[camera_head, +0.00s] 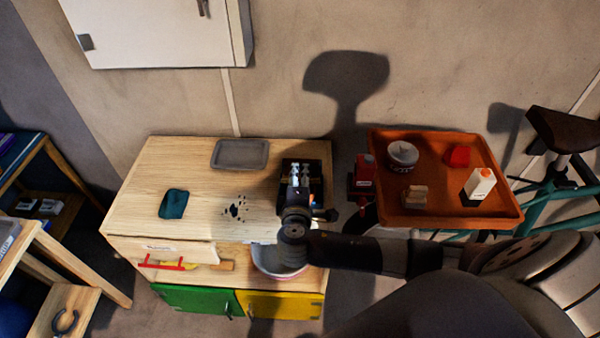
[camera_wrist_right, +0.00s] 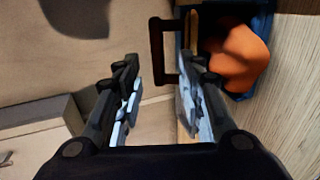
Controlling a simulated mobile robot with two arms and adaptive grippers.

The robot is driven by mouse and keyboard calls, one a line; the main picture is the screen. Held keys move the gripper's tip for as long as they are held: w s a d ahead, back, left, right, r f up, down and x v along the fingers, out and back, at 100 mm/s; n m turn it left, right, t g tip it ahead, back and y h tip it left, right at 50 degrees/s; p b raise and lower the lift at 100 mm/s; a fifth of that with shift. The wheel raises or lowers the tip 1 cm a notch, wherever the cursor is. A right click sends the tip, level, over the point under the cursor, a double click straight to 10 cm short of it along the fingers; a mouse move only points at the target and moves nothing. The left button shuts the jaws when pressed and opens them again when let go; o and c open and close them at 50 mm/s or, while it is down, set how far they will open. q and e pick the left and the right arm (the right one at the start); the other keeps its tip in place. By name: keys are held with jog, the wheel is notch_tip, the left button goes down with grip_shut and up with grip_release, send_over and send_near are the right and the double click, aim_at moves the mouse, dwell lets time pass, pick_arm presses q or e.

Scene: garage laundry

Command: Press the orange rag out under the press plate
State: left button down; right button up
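The orange rag (camera_wrist_right: 240,58) is bunched up in the wrist view, in a dark-blue-edged holder (camera_wrist_right: 268,20) at the upper right. A dark brown bar-shaped handle (camera_wrist_right: 156,50) stands out from that holder, ahead of my fingers. In the head view my right gripper (camera_head: 297,178) is over the black press (camera_head: 321,170) at the cabinet's right end. There the gripper and arm cover part of the press, and the rag cannot be made out. My left gripper is not in view.
The wooden cabinet top (camera_head: 190,155) bears a grey tray (camera_head: 240,154), a teal cloth (camera_head: 173,204) and dark spots (camera_head: 236,208). An orange tray (camera_head: 440,222) with several small items stands to the right. A bowl (camera_head: 272,262) shows below my arm. The top's left part is mostly free.

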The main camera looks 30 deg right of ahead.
jog(key=p+v, duration=0.3)
jog(key=v, duration=0.3)
jog(key=shift+s+r+p, duration=0.2)
jog(key=shift+r+p, duration=0.2)
jog(key=v, duration=1.2)
dwell(0.4)
dwell(0.3)
